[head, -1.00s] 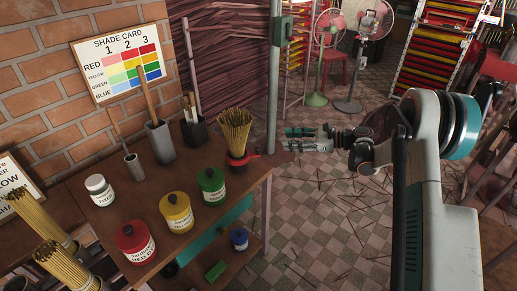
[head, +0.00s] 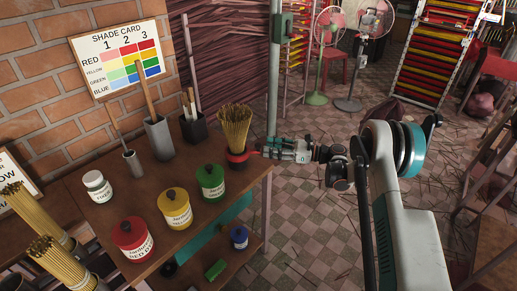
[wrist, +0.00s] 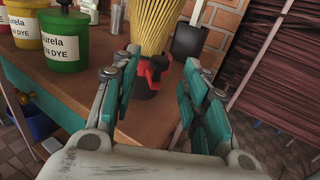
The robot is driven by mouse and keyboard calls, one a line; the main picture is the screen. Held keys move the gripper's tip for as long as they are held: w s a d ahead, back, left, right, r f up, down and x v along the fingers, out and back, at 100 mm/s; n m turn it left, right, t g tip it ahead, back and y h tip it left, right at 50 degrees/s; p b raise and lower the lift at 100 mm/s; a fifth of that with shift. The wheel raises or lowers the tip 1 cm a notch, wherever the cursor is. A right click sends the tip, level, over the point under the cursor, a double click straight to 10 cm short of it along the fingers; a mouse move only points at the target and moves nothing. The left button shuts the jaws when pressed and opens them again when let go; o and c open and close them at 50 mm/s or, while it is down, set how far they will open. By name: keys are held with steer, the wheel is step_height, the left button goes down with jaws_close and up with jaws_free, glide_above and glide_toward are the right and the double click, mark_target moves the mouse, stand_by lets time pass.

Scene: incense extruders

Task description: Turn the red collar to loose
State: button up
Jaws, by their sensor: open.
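The red collar (head: 238,157) rings a dark holder at the table's right edge. A bundle of yellow incense sticks (head: 234,124) stands upright in it. My gripper (head: 264,147) is open, just to the right of the collar. In the wrist view the collar (wrist: 152,70) shows beyond and between the two open teal fingers (wrist: 162,62). The left fingertip overlaps the collar's left side in that picture; I cannot tell if they touch. The collar's far side is hidden, and I see no marking for its setting.
Red (head: 133,240), yellow (head: 176,210) and green (head: 211,184) dye jars stand on the wooden table left of the holder. A black pot with tools (head: 193,127) is behind it. A grey-green post (head: 275,80) rises behind my gripper. Open tiled floor lies right.

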mark_target(258, 144)
steer(key=shift+w+a+b, duration=0.25)
steer(key=shift+a+b, duration=0.1)
steer(key=shift+a, duration=1)
steer(key=shift+w+a+b, duration=0.2)
steer(key=shift+a+b, duration=0.1)
steer(key=shift+a, duration=1)
steer(key=shift+c, duration=0.6)
jaws_close()
